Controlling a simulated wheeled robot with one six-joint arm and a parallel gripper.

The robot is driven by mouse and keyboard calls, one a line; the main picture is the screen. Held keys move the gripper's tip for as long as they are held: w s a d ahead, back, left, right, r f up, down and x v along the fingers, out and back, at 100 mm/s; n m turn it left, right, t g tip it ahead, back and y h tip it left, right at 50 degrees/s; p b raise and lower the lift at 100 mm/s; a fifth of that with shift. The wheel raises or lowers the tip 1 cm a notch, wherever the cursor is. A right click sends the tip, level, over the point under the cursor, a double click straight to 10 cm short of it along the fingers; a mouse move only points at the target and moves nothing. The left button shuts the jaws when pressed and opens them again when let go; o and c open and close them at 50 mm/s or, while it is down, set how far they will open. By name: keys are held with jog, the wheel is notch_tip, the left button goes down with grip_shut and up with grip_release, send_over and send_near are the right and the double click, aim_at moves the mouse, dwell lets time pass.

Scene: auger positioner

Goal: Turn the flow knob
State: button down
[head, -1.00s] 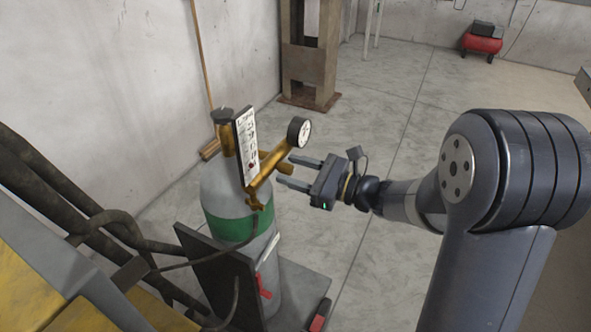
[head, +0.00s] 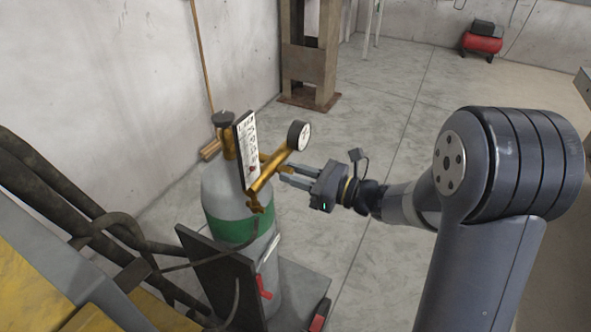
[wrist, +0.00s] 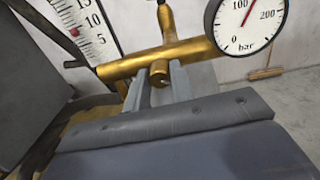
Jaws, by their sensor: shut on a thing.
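The gold regulator (head: 268,168) sits at the top of a grey cylinder with a green band (head: 232,230). Its flow knob is the short gold stub (wrist: 159,72) below the horizontal gold body in the wrist view. My gripper (head: 283,174) reaches in from the right in the head view. In the wrist view its two grey fingers stand on either side of the knob, shut on it. In the head view the knob is largely hidden by the fingers. The white flow scale (head: 246,150) stands left of the knob, and a round bar gauge (wrist: 245,22) is at upper right.
The cylinder stands on a dark cart (head: 205,262) with a red-handled part (head: 264,288). Thick dark hoses (head: 60,195) and yellow machinery fill the left. A wall is behind the cylinder. Open concrete floor (head: 380,120) lies to the right.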

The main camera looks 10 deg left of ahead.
jog(key=shift+m, duration=0.3)
jog(key=c, duration=1.2)
grip_release()
jog(key=shift+d, duration=0.1)
jog(key=b+v, duration=0.1)
jog(key=v, duration=0.9)
jog(key=shift+s+d, duration=0.15)
jog(key=shift+d, duration=0.15)
jog(key=shift+a, duration=0.1)
